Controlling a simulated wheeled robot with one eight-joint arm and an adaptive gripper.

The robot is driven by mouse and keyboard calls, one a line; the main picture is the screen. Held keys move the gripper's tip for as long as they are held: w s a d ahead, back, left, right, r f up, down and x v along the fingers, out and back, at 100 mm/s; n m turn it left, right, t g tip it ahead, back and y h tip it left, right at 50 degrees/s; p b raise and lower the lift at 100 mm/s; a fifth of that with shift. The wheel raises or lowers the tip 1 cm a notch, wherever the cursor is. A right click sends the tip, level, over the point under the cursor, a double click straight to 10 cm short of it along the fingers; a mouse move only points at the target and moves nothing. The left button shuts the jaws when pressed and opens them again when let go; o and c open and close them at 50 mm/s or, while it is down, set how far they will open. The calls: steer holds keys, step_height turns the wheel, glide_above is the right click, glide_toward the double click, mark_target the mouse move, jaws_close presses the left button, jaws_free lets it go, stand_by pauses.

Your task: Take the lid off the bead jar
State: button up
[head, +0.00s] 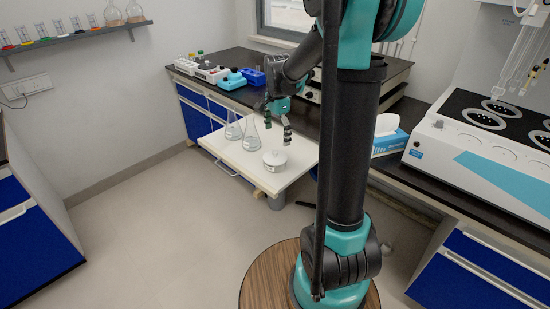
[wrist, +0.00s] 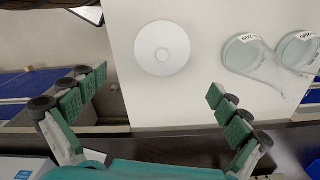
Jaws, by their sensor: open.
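The bead jar (head: 274,168) is a squat white jar on the front right part of the white board. Its round white lid (wrist: 162,48) is on it and shows from above in the wrist view, with a small knob at the centre. My gripper (head: 277,128) is above the board, a little beyond the jar and higher than it. In the wrist view my gripper (wrist: 158,100) has its green-padded fingers spread wide. Nothing is between them, and the lid lies ahead of the fingertips. The beads are not visible.
Two glass flasks (head: 252,133) (head: 233,128) stand left of the jar on the white board (head: 223,146). The dark counter (head: 235,60) behind holds blue and white lab items. A tissue box (head: 390,140) and a white multi-station machine (head: 470,150) stand to the right.

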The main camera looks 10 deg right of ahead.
mark_target(276, 152)
steer(key=shift+a+f, duration=0.15)
steer(key=shift+f, duration=1.8)
steer(key=shift+a+f, duration=0.1)
steer(key=shift+f, duration=1.8)
steer(key=c, duration=1.6)
